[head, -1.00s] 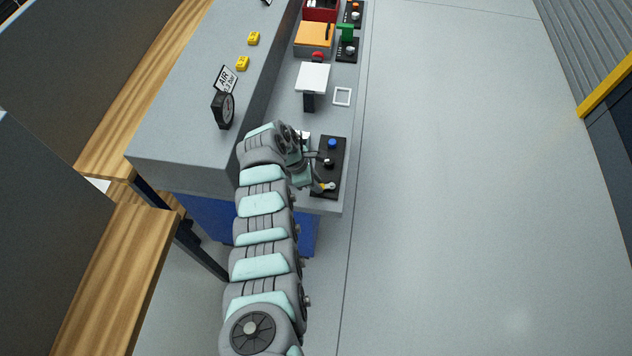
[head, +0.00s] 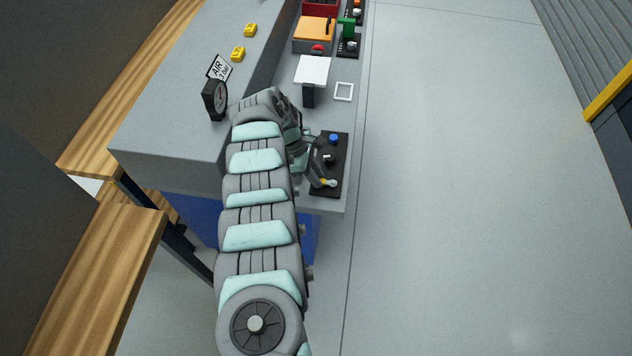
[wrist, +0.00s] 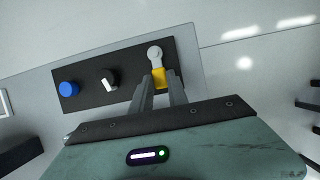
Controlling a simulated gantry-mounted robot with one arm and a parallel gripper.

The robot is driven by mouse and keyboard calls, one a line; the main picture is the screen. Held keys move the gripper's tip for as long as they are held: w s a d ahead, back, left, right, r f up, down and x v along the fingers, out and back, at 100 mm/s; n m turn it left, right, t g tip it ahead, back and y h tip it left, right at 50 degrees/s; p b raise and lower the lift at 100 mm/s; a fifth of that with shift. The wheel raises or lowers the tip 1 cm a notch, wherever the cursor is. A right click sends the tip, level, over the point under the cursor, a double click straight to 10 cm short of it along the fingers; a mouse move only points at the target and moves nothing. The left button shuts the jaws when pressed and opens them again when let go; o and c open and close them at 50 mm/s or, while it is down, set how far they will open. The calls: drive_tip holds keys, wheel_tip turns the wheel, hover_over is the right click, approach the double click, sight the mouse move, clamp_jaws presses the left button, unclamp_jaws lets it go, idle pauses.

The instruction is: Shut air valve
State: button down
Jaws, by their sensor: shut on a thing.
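The air valve is a small lever with a silver pivot (wrist: 155,53) and a yellow handle (wrist: 159,77), at one end of a black panel (wrist: 125,73). In the head view the valve's silver part (head: 332,182) is at the panel's near end. My gripper (wrist: 157,84) is shut on the yellow handle, with one finger on each side of it. The fingers hide part of the handle. An AIR sign (head: 218,68) and a round dial gauge (head: 218,98) stand on the grey block to the left.
The same panel carries a blue knob (wrist: 69,88) and a black-and-white selector (wrist: 109,79). Beyond it stand a white plate on a dark post (head: 313,70) and a white square frame (head: 343,91). The floor (head: 460,200) to the right is clear.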

drive_tip(key=c, duration=1.3)
unclamp_jaws()
drive_tip(key=shift+r, duration=0.1)
drive_tip(key=p+v, duration=0.2)
drive_tip(key=v, duration=0.8)
drive_tip(key=shift+a+r, duration=0.2)
drive_tip(key=shift+r, duration=0.05)
